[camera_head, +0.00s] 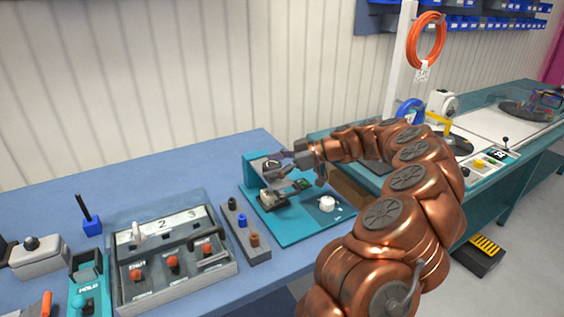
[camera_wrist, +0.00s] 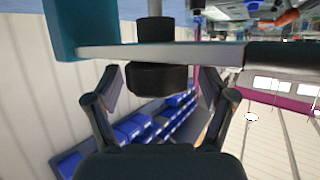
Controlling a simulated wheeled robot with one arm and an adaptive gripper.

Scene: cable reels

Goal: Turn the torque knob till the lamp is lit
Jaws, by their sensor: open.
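A teal bench device (camera_head: 290,232) stands on the blue bench, with a white round knob (camera_head: 327,203) on its base and a small dark green-marked part (camera_head: 303,184) beside my gripper. I cannot tell for sure which part is the torque knob or the lamp. My gripper (camera_head: 285,173) reaches in over the device from the right. In the wrist view my open gripper (camera_wrist: 160,84) has a finger on each side of a short dark cylinder (camera_wrist: 156,79) below a teal and grey arm (camera_wrist: 180,54). Gaps show between the fingers and the cylinder.
Left of the device are a grey strip with coloured pegs (camera_head: 243,222) and a grey box with red knobs (camera_head: 174,285). My arm covers the device's right side. Behind it, a teal bench (camera_head: 508,195) holds other fixtures. Blue bins (camera_wrist: 135,128) show in the wrist view.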

